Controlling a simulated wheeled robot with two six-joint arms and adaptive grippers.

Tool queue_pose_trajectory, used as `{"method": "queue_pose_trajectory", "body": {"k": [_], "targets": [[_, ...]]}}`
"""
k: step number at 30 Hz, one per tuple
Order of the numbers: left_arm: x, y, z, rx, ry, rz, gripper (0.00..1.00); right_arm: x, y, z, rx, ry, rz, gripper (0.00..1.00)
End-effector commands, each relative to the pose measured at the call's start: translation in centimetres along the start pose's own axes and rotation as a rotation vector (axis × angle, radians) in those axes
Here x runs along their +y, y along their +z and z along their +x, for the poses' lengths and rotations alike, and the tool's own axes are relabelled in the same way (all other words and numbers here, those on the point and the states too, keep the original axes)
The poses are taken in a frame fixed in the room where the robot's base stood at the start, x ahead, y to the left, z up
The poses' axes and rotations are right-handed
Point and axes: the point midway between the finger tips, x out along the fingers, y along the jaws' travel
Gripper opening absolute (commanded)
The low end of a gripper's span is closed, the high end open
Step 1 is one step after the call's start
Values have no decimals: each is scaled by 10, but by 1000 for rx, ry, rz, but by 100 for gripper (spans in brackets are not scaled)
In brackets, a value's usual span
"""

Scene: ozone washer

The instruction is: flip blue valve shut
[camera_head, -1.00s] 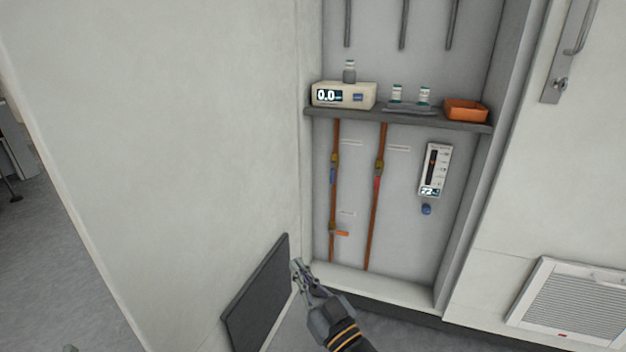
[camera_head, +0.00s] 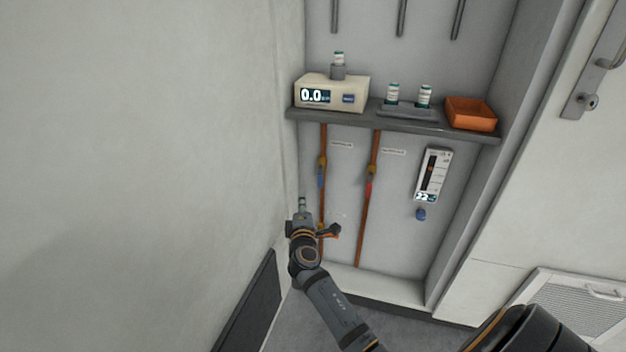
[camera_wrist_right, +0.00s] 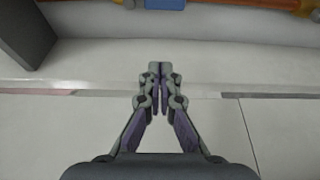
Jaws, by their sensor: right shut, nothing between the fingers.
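The blue valve handle (camera_head: 321,181) is on the left copper pipe, below a brass fitting, and lies along the pipe. A blue piece (camera_wrist_right: 165,4) beside an orange pipe shows at the top edge of the right wrist view, cut off by the frame. My right gripper (camera_head: 302,203) is in front of the cabinet's left side, below and left of the blue handle in the picture and apart from it. In the right wrist view its fingers (camera_wrist_right: 160,88) are closed together and empty. My left gripper is not in view.
A red valve handle (camera_head: 368,188) is on the right pipe. An orange handle (camera_head: 330,236) low on the left pipe is partly hidden by my gripper. A flow meter (camera_head: 433,175) with a blue knob (camera_head: 420,214) hangs at right. A shelf (camera_head: 410,123) juts out above the pipes.

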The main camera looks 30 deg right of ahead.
Motion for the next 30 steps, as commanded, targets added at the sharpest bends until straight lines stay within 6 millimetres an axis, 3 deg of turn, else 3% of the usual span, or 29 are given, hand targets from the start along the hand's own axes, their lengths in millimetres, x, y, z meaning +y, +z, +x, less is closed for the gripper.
{"method": "queue_pose_trajectory", "body": {"k": [4,8,20,24,30], "targets": [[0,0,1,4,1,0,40,0,0,3,1,1,1,0],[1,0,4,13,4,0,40,0,0,19,2,3,1,0],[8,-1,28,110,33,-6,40,-2,0,104,0,2,4,0],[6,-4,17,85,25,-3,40,1,23,92,1,0,0,0],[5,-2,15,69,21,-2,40,0,37,87,2,1,3,0]]}}
